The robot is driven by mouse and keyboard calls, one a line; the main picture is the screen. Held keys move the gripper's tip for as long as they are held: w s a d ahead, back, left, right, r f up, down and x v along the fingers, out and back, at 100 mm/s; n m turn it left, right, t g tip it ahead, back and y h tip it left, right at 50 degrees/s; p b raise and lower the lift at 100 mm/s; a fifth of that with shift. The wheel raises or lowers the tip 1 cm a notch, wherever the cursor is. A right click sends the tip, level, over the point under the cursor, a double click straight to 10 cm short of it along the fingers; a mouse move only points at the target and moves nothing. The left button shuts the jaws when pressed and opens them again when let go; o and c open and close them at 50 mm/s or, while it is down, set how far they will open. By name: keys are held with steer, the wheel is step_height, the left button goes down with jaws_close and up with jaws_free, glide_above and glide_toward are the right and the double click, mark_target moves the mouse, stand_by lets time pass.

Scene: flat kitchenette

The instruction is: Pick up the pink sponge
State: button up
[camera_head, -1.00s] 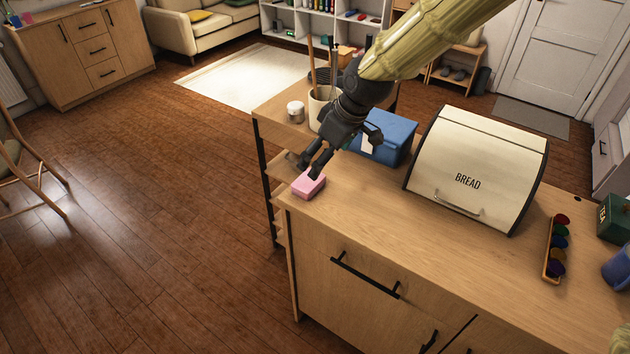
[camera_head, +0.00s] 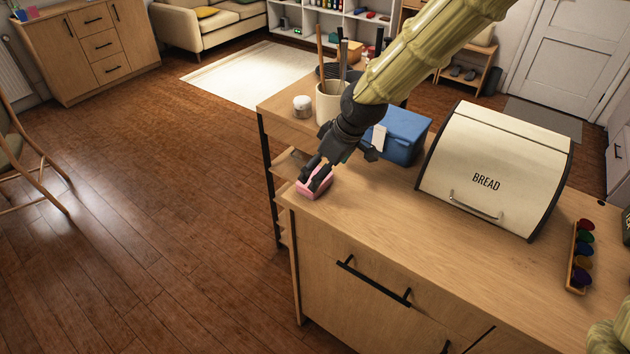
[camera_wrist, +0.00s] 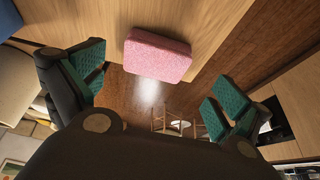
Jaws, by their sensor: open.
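The pink sponge (camera_head: 314,186) lies on the wooden counter (camera_head: 370,222) near its left corner in the head view. In the wrist view the sponge (camera_wrist: 158,54) is a speckled pink block near the counter's edge, toward the top of the picture. My gripper (camera_head: 315,178) is at the sponge, and its dark fingers partly cover the sponge in the head view. In the wrist view my gripper (camera_wrist: 158,95) is open, with green-padded fingertips wide apart and the sponge showing beyond and between them. I cannot tell whether the fingers touch it.
A blue box (camera_head: 403,136) and a cream bread bin (camera_head: 495,165) stand on the counter to the right. A utensil crock (camera_head: 328,104) and a small white-lidded jar (camera_head: 302,106) stand behind. A pod rack (camera_head: 580,258) is at the far right. The counter's left edge is close to the sponge.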

steer(key=shift+w+p+x, duration=0.15)
steer(key=shift+p+x, duration=0.25)
steer(key=shift+x, duration=0.95)
steer(key=shift+w+p+x, duration=0.2)
steer(key=shift+p+x, duration=0.2)
steer(key=shift+x, duration=1)
steer(key=shift+r, duration=0.1)
